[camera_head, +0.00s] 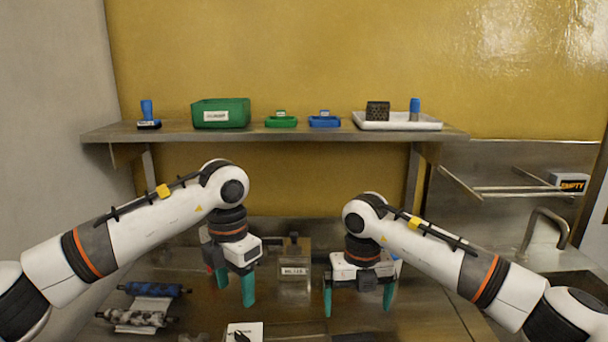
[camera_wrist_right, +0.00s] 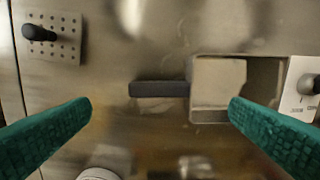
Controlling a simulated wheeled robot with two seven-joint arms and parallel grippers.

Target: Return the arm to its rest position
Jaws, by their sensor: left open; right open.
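My left gripper (camera_head: 236,288) hangs over the left-middle of the steel table, pointing down, with teal fingers; its jaws hold nothing that I can see. My right gripper (camera_head: 358,300) hangs over the table right of the middle, its two teal fingers wide apart and empty.
A shelf (camera_head: 340,133) at the back carries a green bin (camera_head: 221,112), small green and blue trays and a white tray (camera_head: 400,124). Rolls (camera_head: 154,289) lie at the table's left. A labelled box (camera_head: 294,262) stands between the grippers. A sink with a tap (camera_head: 545,225) is at right.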

